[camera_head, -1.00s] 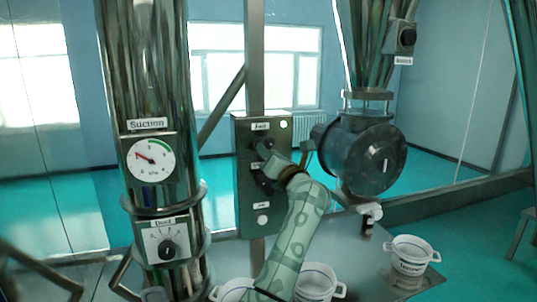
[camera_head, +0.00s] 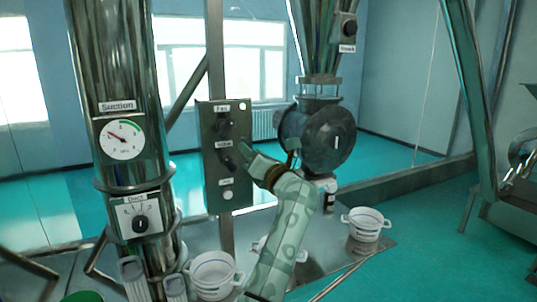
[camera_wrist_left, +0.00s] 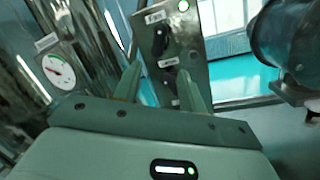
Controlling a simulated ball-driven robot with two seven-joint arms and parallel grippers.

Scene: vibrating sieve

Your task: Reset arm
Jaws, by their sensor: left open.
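My left arm reaches up from the bottom in the head view. Its left gripper (camera_head: 247,156) is in front of the right edge of a dark green control panel (camera_head: 208,180). The panel carries a fan knob (camera_head: 223,124), a second knob (camera_head: 228,161) below it and a pale button (camera_head: 228,194). In the left wrist view the gripper (camera_wrist_left: 160,88) is open, its two fingers apart with nothing between them but the panel beyond. The panel (camera_wrist_left: 197,45) appears tilted there. Whether a fingertip touches the panel cannot be told. My right gripper is not in view.
A steel column with a suction gauge (camera_head: 122,139) and a dial (camera_head: 139,223) stands left of the panel. A dark round housing (camera_head: 327,138) is right of the gripper. White buckets (camera_head: 366,226) (camera_head: 213,268) stand below. Open floor lies to the right.

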